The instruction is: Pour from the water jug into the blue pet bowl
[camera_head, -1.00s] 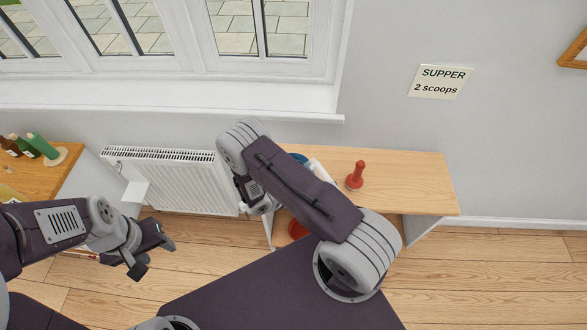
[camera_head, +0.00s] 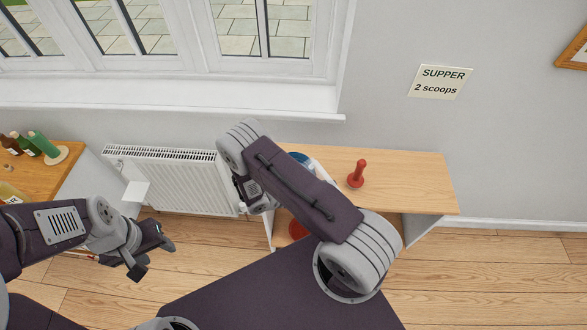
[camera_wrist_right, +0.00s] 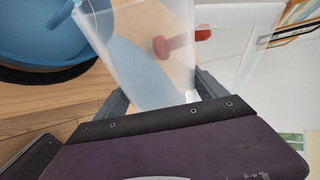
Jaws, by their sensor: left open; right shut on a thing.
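The clear water jug (camera_wrist_right: 140,45) is between the fingers of my right gripper (camera_wrist_right: 160,95), which is shut on it. The jug appears tilted in the wrist view; a bluish area shows through its wall, and I cannot tell if that is water. The blue pet bowl (camera_wrist_right: 40,35) is at the upper left of the wrist view, close beside the jug, with a dark base on wood. In the head view only a blue sliver (camera_head: 298,157) shows behind my right arm, which hides the right gripper. My left gripper (camera_head: 152,256) is open and empty above the floor.
A red knobbed object (camera_head: 356,174) stands on the wooden bench (camera_head: 415,185), whose right end is clear. Another red thing (camera_head: 298,230) is lower down, partly hidden. A radiator (camera_head: 180,182) is left of the bench. Bottles (camera_head: 42,144) stand on a left-hand counter.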

